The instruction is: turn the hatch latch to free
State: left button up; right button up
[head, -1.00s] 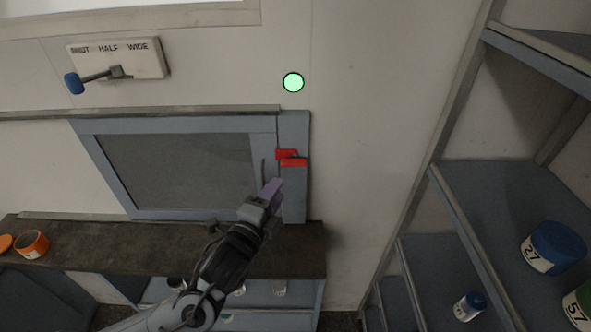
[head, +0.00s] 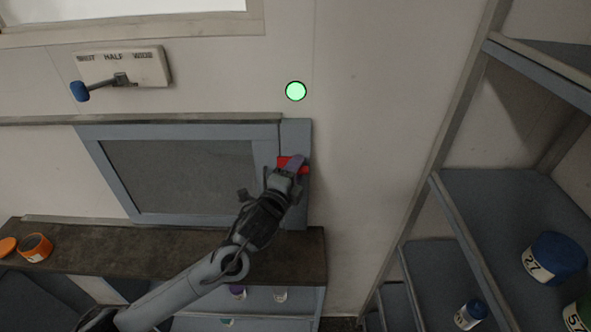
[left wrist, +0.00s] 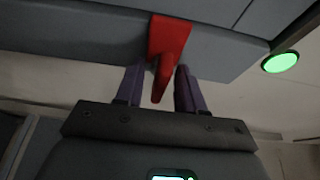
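The red hatch latch (head: 284,161) sits on the right edge of the blue-grey framed hatch (head: 110,177), partly hidden by my left gripper. My left gripper (head: 295,163) is at the latch, with its purple fingers in front of it. In the left wrist view, the red latch (left wrist: 168,40) has a handle that points down between the two purple fingers (left wrist: 160,85). The fingers are apart, one on each side of the handle, with a visible gap on the left side. The right finger is close to the handle; I cannot tell whether it touches. My right gripper is not in view.
A green round light (head: 296,91) is on the wall above the latch. A lever plate (head: 150,66) with a blue-knobbed lever is at upper left. A dark counter (head: 130,250) holds an orange jar (head: 36,247). Shelves (head: 480,195) with jars stand at right.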

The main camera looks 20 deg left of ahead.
pick_arm(q)
jog(key=shift+c, duration=0.3)
grip_shut()
